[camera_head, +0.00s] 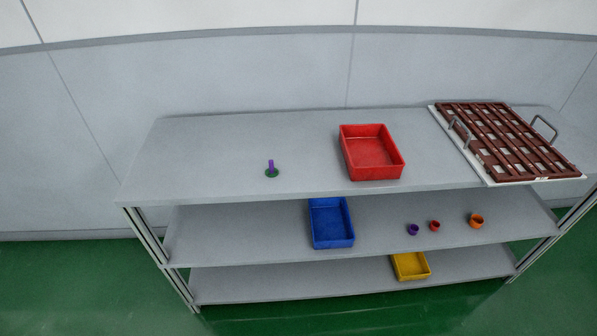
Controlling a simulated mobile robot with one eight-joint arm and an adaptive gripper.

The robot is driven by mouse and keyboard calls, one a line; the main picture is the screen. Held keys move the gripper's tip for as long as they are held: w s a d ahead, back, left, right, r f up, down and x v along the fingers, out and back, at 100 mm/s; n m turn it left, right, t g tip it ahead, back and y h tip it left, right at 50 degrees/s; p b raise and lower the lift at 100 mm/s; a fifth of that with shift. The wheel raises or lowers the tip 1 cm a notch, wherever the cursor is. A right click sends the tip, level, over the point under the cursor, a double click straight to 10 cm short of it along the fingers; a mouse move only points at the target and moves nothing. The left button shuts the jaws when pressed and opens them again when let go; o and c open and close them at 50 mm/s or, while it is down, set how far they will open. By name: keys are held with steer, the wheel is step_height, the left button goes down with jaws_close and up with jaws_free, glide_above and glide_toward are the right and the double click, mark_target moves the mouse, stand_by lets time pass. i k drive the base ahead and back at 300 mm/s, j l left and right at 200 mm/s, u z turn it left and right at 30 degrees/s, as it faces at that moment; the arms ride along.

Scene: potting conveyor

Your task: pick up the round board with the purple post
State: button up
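The round board (272,174) is a small dark green disc with a purple post (271,165) standing upright on it. It rests on the top shelf of a grey rack, left of the red bin, with clear surface around it. My gripper is not in view.
A red bin (371,173) stands on the top shelf (220,150), and a brown grid tray with handles (490,140) lies at its right. Below are a blue bin (333,239), small purple (413,230), red (435,225) and orange (476,221) cups, and a yellow bin (412,275).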

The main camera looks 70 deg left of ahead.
mark_target(271, 172)
steer(key=u, duration=2.75)
steer(key=i+j+z, duration=0.3)
steer(key=j, duration=0.3)
steer(key=i+j+z, duration=0.35)
steer(key=j, duration=0.3)
steer(key=i+j+z, duration=0.15)
steer(key=j, duration=0.25)
